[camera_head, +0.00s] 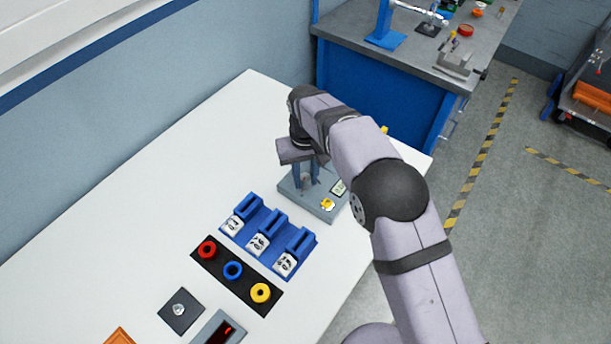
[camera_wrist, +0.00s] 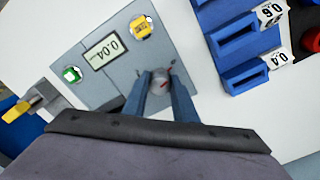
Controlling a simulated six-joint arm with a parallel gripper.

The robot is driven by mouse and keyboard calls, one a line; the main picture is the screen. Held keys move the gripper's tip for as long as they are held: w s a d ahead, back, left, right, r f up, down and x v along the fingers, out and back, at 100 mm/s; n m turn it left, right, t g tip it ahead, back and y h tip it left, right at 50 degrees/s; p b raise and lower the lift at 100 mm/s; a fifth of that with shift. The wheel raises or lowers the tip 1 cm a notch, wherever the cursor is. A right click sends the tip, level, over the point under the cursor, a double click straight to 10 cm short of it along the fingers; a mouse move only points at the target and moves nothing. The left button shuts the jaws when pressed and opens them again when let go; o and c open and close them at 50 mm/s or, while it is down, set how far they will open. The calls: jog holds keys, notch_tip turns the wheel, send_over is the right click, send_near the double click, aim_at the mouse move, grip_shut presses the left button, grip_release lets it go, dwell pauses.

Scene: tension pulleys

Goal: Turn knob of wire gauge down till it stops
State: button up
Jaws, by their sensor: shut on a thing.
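The wire gauge (camera_head: 319,204) is a grey plate lying on the white table, with a small display and a yellow button. In the wrist view the gauge plate (camera_wrist: 120,72) shows its display (camera_wrist: 106,52) reading about 0.04, a green button (camera_wrist: 72,74) and a yellow button (camera_wrist: 141,27). The round grey knob (camera_wrist: 161,80) with a red mark stands near the plate's edge. My gripper (camera_wrist: 162,90) is over the plate, its two blue-grey fingers shut on the knob from both sides. In the head view my gripper (camera_head: 306,178) partly hides the gauge and the knob.
A blue rack (camera_head: 268,233) with several white numbered blocks stands close by the gauge. A black strip with red, blue and yellow rings (camera_head: 233,270) lies nearer. A yellow-tipped clamp-like part (camera_wrist: 30,104) is beside the plate in the wrist view. The table's left side (camera_head: 130,215) is clear.

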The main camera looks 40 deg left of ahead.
aim_at(305, 176)
jog(key=shift+m, duration=0.4)
jog(key=o, duration=1)
jog(key=shift+o, duration=0.2)
jog(key=shift+r, duration=0.15)
jog(key=shift+r+b, duration=1.25)
jog(key=shift+r, duration=2.35)
